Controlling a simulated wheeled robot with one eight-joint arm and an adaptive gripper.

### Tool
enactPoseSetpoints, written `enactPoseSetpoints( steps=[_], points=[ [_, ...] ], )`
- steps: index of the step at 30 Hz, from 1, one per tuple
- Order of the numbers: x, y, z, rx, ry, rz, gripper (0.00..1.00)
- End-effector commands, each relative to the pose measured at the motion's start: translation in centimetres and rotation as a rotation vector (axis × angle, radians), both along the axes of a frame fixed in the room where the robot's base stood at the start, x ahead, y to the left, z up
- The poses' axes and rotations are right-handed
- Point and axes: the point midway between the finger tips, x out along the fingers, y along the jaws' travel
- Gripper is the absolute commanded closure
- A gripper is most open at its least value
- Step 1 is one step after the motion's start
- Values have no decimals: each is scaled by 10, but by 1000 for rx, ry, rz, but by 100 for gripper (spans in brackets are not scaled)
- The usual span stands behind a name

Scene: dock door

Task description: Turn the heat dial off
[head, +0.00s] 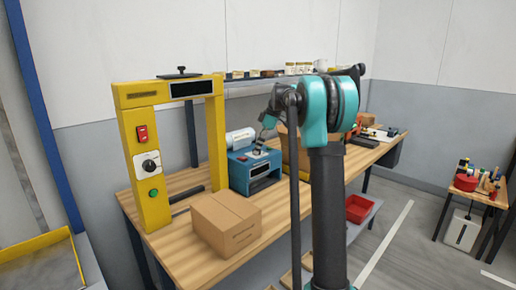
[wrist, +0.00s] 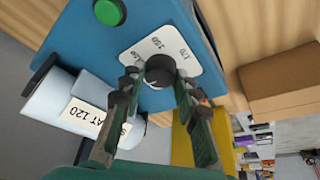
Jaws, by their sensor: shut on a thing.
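The heat dial (wrist: 160,70) is a dark round knob on a white plate with numbers such as 160 and 170, on top of the blue machine (wrist: 90,40). My gripper (wrist: 157,80) is shut on the dial, one finger on each side. The dial's pointer is hard to make out between the fingers. In the head view the blue machine (head: 240,175) stands on the bench, and my gripper (head: 262,142) reaches down to its top. A green button (wrist: 108,12) is on the machine. A white roll beside it carries a label (wrist: 88,118) reading "AT 120".
A yellow frame (head: 150,200) with a red switch, another dial (head: 150,163) and a green button stands at the left of the wooden bench. A closed cardboard box (head: 225,222) sits in front of the blue machine. A red bin (head: 358,208) is lower right.

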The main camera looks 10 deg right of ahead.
Motion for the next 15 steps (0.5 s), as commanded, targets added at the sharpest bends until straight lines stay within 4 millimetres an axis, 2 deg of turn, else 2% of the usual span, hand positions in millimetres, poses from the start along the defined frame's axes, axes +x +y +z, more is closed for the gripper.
enactPoseSetpoints(
  steps=[15],
  points=[
    [0, -1, 0, -1, 0, 67, 98]
  ],
)
